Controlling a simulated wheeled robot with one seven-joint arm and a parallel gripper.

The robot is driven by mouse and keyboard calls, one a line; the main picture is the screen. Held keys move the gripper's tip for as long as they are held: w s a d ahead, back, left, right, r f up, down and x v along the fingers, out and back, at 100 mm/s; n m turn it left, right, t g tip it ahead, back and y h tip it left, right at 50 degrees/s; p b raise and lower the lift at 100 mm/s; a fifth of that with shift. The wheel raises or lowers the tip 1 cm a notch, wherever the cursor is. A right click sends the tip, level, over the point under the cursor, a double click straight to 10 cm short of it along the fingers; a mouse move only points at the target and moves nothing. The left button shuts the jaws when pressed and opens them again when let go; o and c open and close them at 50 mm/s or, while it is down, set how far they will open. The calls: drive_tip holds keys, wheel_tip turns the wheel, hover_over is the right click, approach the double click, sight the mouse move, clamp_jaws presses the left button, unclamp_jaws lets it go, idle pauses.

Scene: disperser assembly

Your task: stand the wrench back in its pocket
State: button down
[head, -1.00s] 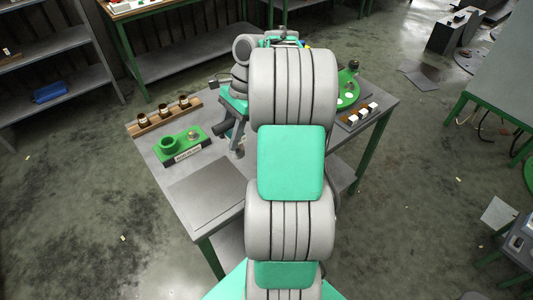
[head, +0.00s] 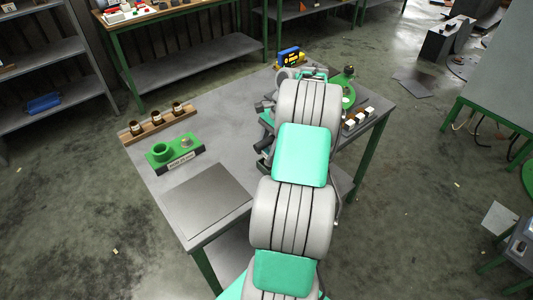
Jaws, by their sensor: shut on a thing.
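My gripper (head: 264,146) shows only in part, as dark pieces at the left edge of my arm, over the middle of the table. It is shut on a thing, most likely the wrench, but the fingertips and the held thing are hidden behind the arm. I cannot make out the wrench itself. I cannot tell where its pocket is. A small blue and yellow block (head: 291,57) with dark markings stands at the table's far edge, just beyond the arm.
On the grey table (head: 225,122) are a wooden rack with several small brown jars (head: 157,124), a green fixture (head: 162,152) and a dark flat plate (head: 206,200) at left. A green round part (head: 347,80) and a tray with white-topped pieces (head: 360,118) are at right. The left middle is clear.

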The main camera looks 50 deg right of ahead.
drive_tip(key=c, duration=0.9)
unclamp_jaws()
drive_tip(key=shift+o, duration=0.2)
